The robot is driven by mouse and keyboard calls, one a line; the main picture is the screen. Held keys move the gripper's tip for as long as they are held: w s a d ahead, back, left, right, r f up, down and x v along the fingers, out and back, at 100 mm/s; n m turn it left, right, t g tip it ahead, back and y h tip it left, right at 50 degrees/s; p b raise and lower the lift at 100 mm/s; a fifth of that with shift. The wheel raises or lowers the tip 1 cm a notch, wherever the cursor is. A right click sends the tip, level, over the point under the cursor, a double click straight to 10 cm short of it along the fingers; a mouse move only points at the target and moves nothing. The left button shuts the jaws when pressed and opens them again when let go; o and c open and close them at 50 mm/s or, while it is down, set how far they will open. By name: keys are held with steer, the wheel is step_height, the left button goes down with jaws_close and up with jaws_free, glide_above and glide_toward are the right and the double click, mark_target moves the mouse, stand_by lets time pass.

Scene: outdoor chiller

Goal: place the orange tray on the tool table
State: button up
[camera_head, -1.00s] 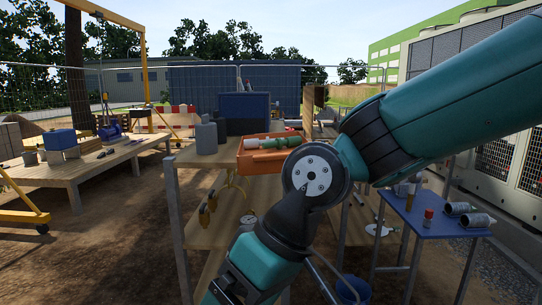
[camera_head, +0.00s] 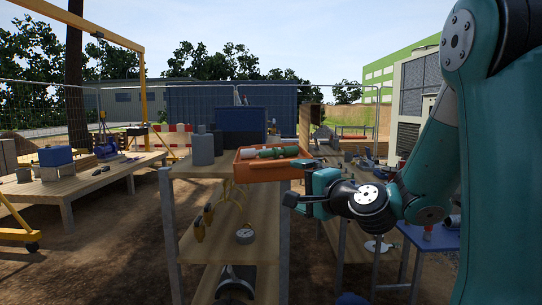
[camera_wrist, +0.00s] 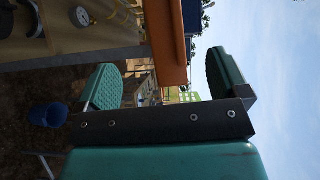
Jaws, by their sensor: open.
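The orange tray (camera_head: 270,172) sits on top of a wooden shelf rack (camera_head: 200,172), with a green and white cylindrical object (camera_head: 270,153) in it. My gripper (camera_head: 299,182) is open and empty at the tray's right front corner. In the wrist view the orange tray (camera_wrist: 168,42) runs down between the two spread fingers of my gripper (camera_wrist: 165,78); I cannot tell whether they touch it. Which table is the tool table is unclear: a wooden table with tools (camera_head: 125,167) stands at left, and another bench (camera_head: 345,178) with items is behind my arm.
A gauge (camera_head: 245,236) lies on the rack's middle shelf. A small blue table (camera_head: 428,238) is at right. Bare dirt separates the rack and the left table.

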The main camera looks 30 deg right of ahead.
steer(key=w+p, duration=0.2)
steer(key=p, duration=0.4)
glide_toward(266, 171)
steer(key=w, duration=0.4)
steer(key=shift+a+f, duration=0.3)
steer(key=shift+f, duration=0.05)
steer(key=shift+w+r+p, duration=0.15)
steer(key=shift+w+p, duration=0.25)
steer(key=shift+p, duration=0.2)
steer(key=w+p, duration=0.3)
steer(key=w, duration=0.1)
steer(key=shift+d+r+p, duration=0.1)
steer(key=shift+d+p, duration=0.05)
steer(key=shift+p, duration=0.15)
steer(key=shift+w, duration=0.25)
steer(key=shift+f, duration=0.2)
steer(key=c, duration=1.2)
steer(key=shift+r, duration=0.1)
steer(key=c, duration=0.3)
steer(key=shift+r, duration=0.1)
